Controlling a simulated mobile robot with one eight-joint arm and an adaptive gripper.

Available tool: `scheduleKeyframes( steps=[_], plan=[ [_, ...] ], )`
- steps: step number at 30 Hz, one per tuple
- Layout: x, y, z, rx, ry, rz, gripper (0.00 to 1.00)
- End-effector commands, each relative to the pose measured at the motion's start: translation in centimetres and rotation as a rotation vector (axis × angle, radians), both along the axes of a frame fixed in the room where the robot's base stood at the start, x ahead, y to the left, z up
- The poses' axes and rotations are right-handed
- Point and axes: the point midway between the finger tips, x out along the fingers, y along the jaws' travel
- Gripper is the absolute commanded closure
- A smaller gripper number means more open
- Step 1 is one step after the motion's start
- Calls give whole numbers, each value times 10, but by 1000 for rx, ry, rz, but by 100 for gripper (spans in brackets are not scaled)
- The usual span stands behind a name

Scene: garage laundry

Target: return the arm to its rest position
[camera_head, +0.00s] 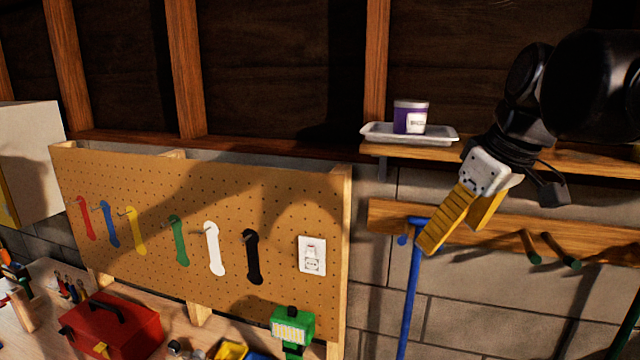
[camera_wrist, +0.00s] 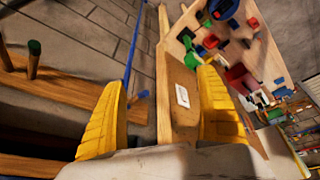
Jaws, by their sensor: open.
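My gripper (camera_head: 462,222) has two yellow ridged fingers and hangs tilted down-left from my black arm at the upper right of the head view. It is in front of the wooden shelf and peg rail. In the wrist view my gripper (camera_wrist: 165,110) shows its two fingers spread wide apart, with nothing between them. A purple tub (camera_head: 410,117) with a white label stands upright on a pale tray (camera_head: 378,131) on the shelf, left of my wrist and apart from it.
A wooden shelf (camera_head: 580,160) and a peg rail (camera_head: 480,216) are close to my gripper. A blue pole (camera_head: 411,290) hangs below. A pegboard (camera_head: 130,175) with several coloured tools is at left. Below it, a workbench (camera_head: 45,275) holds a red toolbox (camera_head: 115,325) and a green device (camera_head: 291,328).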

Motion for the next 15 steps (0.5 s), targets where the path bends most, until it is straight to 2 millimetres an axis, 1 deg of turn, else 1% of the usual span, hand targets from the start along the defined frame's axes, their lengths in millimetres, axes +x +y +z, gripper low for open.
scheduleKeyframes(
  steps=[1, 2, 3, 5, 6, 8, 9, 11, 12, 14, 15],
  plan=[
    [-10, 4, -57, -2, -10, -37, 15],
    [-15, 5, -78, -1, -16, -63, 15],
    [-21, 6, -106, 0, -26, -99, 15],
    [-31, 9, -148, 4, -40, -150, 15],
    [-39, 10, -177, 7, -52, -183, 15],
    [-49, 12, -221, 14, -70, -233, 15],
    [-57, 13, -250, 19, -82, -266, 15],
    [-69, 15, -294, 29, -101, -313, 15],
    [-76, 15, -323, 35, -116, -344, 15],
    [-87, 17, -363, 48, -135, -387, 15],
    [-94, 17, -388, 57, -147, -412, 15]
  ],
)
